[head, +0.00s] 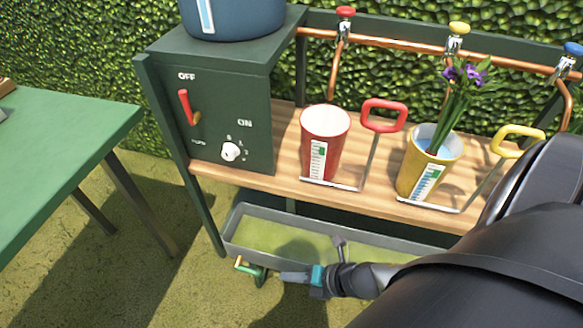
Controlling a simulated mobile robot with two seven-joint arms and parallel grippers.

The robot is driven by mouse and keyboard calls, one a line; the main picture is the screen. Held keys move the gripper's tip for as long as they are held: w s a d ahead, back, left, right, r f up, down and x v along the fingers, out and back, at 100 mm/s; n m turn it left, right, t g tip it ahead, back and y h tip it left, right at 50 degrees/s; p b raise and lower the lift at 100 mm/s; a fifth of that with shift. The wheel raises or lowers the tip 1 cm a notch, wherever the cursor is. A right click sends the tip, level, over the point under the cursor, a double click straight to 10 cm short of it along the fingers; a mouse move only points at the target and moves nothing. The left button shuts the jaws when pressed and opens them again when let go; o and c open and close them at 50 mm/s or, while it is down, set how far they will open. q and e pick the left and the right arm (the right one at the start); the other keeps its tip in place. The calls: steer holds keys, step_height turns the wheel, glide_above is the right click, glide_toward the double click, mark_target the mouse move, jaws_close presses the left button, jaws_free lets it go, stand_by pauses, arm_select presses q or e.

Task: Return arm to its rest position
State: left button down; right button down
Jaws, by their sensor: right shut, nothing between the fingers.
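My right arm comes in from the lower right. Its small dark right gripper (288,277) points left in front of the grey trough, low under the wooden shelf. The gripper is shut and I see nothing held in it. Its tips are just right of a small green fitting with a yellow handle (249,267) at the trough's front; I cannot tell whether they touch. My left gripper is not in view.
A red cup (325,138) and a yellow cup (430,166) with purple flowers (466,75) stand on the wooden shelf (283,167). A green control box (225,120) is at left. The grey trough (233,222) lies below. A green table (60,145) stands far left.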

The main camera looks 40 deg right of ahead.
steer(key=shift+r, duration=0.1)
stand_by(0.6)
